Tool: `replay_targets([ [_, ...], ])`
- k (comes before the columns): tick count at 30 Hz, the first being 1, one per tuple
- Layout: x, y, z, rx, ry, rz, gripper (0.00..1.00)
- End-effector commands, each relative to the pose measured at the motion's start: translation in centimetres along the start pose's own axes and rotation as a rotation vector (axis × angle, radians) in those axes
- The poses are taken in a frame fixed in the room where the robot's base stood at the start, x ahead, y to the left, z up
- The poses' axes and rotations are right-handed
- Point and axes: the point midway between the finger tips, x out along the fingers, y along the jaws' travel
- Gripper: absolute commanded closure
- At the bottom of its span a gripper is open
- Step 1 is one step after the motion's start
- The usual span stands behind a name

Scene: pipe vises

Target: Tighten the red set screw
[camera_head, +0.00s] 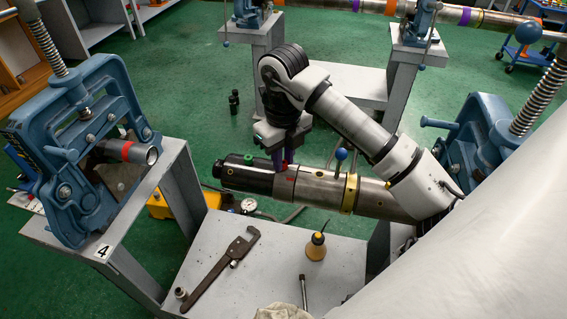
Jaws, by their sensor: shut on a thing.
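A steel pipe assembly (310,186) lies across the middle, with a dark left end, a yellow ring (349,193) and a green screw (249,159) on top near its left end. A blue ball-ended lever (341,155) stands on it further right. My gripper (283,165) points down onto the top of the pipe between the green screw and the blue lever. Its fingers are shut on the red set screw (282,166), of which only a little red shows. The fingers hide most of the screw, so its depth cannot be told.
A grey bench (215,262) below the pipe bears a pipe wrench (222,268), a yellow oil can (317,246) and small parts. A blue vise (75,150) holding a short pipe (125,151) stands left; another vise (480,150) stands right.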

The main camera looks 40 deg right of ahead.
Motion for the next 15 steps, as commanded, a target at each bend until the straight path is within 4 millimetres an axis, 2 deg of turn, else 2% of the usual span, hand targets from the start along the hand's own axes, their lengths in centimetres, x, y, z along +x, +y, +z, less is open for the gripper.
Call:
replay_targets([
  [9, -0.07, 0.03, 0.01, 0.007, 0.001, 0.001, 1.00],
  [10, -0.08, 0.03, 0.01, 0.007, 0.001, 0.001, 0.80],
  [15, -0.06, 0.03, 0.00, 0.006, 0.001, 0.001, 0.60],
])
